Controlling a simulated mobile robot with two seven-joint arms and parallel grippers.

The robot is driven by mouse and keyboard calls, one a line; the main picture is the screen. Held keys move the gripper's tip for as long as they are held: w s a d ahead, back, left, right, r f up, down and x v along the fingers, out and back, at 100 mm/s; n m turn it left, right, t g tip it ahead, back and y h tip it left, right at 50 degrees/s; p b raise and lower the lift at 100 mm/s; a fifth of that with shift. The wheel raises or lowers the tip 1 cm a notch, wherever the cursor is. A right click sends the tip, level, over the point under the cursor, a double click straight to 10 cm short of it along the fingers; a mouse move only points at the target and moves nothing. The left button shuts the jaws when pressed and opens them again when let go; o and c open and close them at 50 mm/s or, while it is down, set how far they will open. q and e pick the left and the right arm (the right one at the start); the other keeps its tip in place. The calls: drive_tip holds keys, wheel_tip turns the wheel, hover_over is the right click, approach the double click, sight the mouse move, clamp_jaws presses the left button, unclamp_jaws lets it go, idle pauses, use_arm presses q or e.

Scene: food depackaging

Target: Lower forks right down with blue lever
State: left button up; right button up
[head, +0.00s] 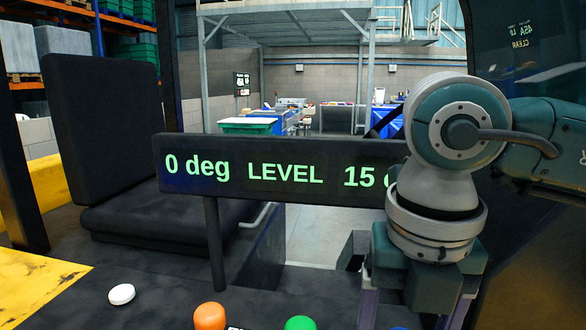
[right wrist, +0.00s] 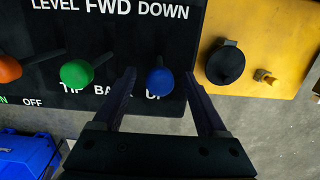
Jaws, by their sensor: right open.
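The blue lever (right wrist: 160,81) has a round knob and stands on the black panel (right wrist: 130,35), between the "DOWN" and "UP" labels in the right wrist view. Only a sliver of its knob shows at the bottom edge of the head view (head: 398,328). My right gripper (right wrist: 160,76) is open, with one finger on each side of the blue knob and a gap visible on both sides. In the head view its fingers point down and run out of the bottom edge. My left gripper is in neither view. The forks are not clearly visible.
A green lever (right wrist: 76,74) and an orange lever (right wrist: 9,69) stand left of the blue one. A black knob (right wrist: 225,64) sits on a yellow panel (right wrist: 285,40) to the right. A display (head: 280,167) reads "0 deg LEVEL 15", partly hidden by my right arm.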

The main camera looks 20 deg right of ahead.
drive_tip(key=r+p, duration=0.1)
drive_tip(key=r, duration=0.1)
drive_tip(key=r+p, duration=0.4)
drive_tip(key=r, duration=0.1)
drive_tip(key=shift+s+a, duration=0.15)
drive_tip(key=shift+s, duration=0.15)
drive_tip(key=shift+f, duration=0.1)
